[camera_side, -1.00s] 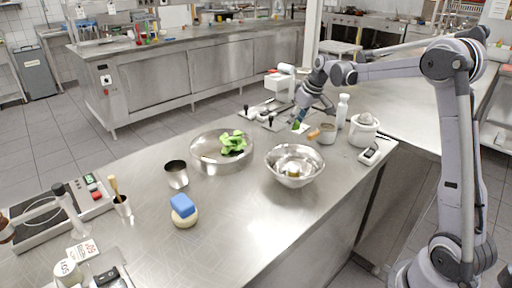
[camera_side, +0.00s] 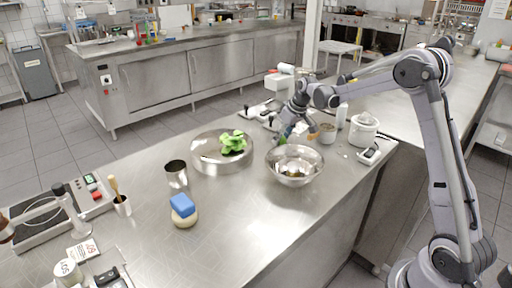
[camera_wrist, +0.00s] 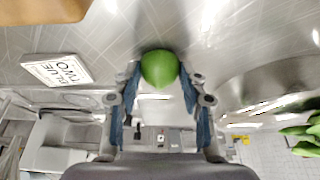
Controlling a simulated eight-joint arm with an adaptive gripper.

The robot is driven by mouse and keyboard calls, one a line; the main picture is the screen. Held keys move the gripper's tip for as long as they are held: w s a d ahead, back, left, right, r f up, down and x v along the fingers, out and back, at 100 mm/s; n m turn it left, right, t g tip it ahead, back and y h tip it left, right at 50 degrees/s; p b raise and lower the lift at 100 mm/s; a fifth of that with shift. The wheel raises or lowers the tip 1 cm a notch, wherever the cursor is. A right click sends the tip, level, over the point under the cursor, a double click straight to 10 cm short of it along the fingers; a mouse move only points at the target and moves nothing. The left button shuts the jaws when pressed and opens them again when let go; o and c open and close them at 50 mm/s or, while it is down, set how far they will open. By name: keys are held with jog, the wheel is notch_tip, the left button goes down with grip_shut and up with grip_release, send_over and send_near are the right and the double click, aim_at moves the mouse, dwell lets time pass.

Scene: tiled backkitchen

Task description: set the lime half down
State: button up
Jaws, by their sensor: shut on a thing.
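The lime half (camera_wrist: 159,68) is green and round in the wrist view, held between the fingertips of my gripper (camera_wrist: 160,78). My gripper is shut on it. In the side view my gripper (camera_side: 283,134) is low over the metal counter (camera_side: 240,215), just behind the steel mixing bowl (camera_side: 294,179). The lime half is small and mostly hidden there. I cannot tell whether it touches the counter.
A wide steel pan (camera_side: 207,165) with green leaves (camera_side: 233,142) stands to the left. A white lidded pot (camera_side: 363,131) stands to the right. In the wrist view a printed card (camera_wrist: 57,70) lies at left. Bare counter lies toward the front.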

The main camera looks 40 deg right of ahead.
jog(key=shift+f, duration=0.1)
jog(key=o, duration=1.1)
jog(key=shift+o, duration=0.2)
jog(key=v, duration=1.2)
jog(key=shift+t, duration=0.8)
jog(key=s+a, duration=1.1)
jog(key=s+a+r, duration=0.1)
jog(key=s+a, duration=0.4)
jog(key=shift+s+a, duration=0.3)
jog(key=s+a+f+t, duration=0.1)
jog(key=s+a+f, duration=0.2)
jog(key=s, duration=0.3)
jog(key=shift+s+a+f, duration=0.2)
jog(key=shift+s+f, duration=0.1)
jog(key=shift+f, duration=0.4)
